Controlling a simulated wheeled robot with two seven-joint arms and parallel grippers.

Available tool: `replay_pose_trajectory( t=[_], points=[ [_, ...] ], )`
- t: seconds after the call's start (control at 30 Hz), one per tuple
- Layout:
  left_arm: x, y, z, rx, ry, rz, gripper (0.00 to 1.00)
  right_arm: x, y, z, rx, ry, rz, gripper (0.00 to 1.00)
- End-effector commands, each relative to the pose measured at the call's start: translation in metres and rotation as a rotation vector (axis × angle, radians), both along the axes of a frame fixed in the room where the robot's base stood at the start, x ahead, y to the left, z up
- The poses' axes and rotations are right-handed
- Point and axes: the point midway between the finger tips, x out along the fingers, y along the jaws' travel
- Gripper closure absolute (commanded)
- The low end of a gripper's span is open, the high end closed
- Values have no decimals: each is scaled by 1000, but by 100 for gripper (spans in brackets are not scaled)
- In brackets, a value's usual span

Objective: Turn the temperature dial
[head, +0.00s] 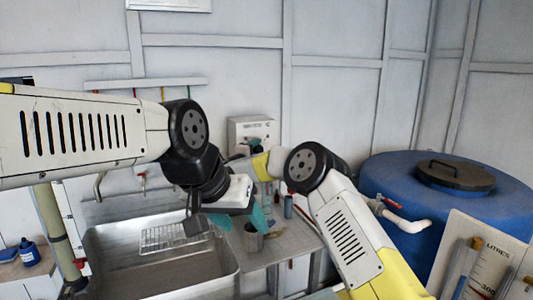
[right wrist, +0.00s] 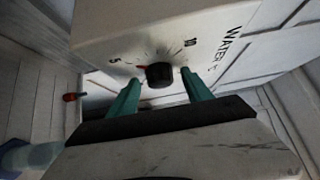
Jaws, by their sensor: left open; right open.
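The temperature dial (right wrist: 160,75) is a black round knob with a red mark at its left, on a white box (right wrist: 205,30) with a scale showing 5 and 10 and lettering that starts "WATER". The box (head: 243,128) hangs on the back wall in the head view. My right gripper (right wrist: 161,78) is open, with one teal finger on each side of the dial; whether they touch it I cannot tell. In the head view my right gripper (head: 254,145) is at the box, and the dial is hidden. My left gripper (head: 241,221) is open and empty above the counter by the sink.
A steel sink (head: 115,280) with a wire rack (head: 175,238) is below my left arm. A blue tank (head: 385,180) with a dark lid (head: 456,176) and a red-handled tap (head: 384,203) is at the right.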

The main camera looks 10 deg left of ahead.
Motion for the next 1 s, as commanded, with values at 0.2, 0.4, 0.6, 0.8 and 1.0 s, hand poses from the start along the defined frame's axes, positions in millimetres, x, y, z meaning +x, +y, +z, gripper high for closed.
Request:
replay_pose_trajectory(
  t=[0.2,0.4,0.6,0.8,1.0],
  points=[
    [0,0,0,0,0,0,42,0,0,0,0,0,0,75],
    [0,0,0,0,0,0,42,0,0,0,1,0,0,100],
    [0,0,0,0,0,0,42,0,0,1,21,12,1,100],
    [0,0,0,0,0,0,42,0,0,3,97,63,0,100],
    [0,0,0,0,0,0,42,0,0,6,228,151,1,100]
  ],
)
